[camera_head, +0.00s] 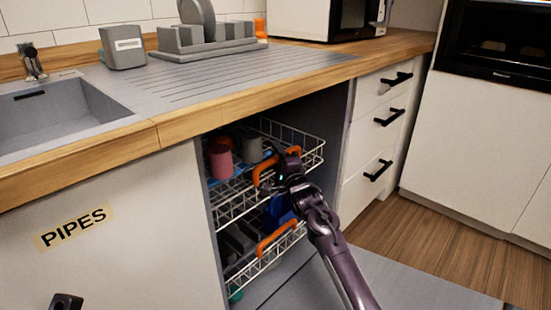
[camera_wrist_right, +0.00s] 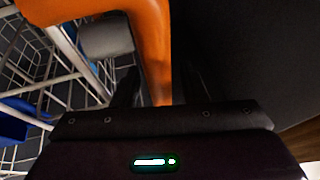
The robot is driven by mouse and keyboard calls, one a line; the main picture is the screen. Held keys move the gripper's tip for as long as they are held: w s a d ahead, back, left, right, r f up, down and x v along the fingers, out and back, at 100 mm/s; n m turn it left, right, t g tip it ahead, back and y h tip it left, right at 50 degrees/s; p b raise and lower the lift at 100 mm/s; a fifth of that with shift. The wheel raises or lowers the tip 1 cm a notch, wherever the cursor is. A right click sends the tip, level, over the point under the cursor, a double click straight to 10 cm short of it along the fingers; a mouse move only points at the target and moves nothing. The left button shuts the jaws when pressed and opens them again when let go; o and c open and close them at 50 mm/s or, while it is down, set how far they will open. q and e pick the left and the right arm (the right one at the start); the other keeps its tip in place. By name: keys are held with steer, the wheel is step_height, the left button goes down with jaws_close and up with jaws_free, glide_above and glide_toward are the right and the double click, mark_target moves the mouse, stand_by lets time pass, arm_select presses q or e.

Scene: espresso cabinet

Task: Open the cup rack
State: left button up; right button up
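The upper wire rack (camera_head: 312,152) in the open cabinet holds a pink cup (camera_head: 220,160) and a grey cup (camera_head: 252,149). Its orange handle (camera_head: 263,171) is at the front. My right gripper (camera_head: 283,166) is at this handle. In the right wrist view the orange handle (camera_wrist_right: 152,50) runs down between my two dark fingers. Whether they press on it is unclear.
A lower wire rack (camera_head: 262,268) with its own orange handle (camera_head: 277,240) sits below and holds dark and blue items. White drawers (camera_head: 372,125) with black handles stand to the right. The wooden counter (camera_head: 180,126) overhangs the cabinet. The wooden floor (camera_head: 440,235) at right is clear.

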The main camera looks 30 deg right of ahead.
steer(key=shift+w+r, duration=0.1)
steer(key=shift+w, duration=0.2)
jaws_close()
steer(key=shift+s, duration=0.15)
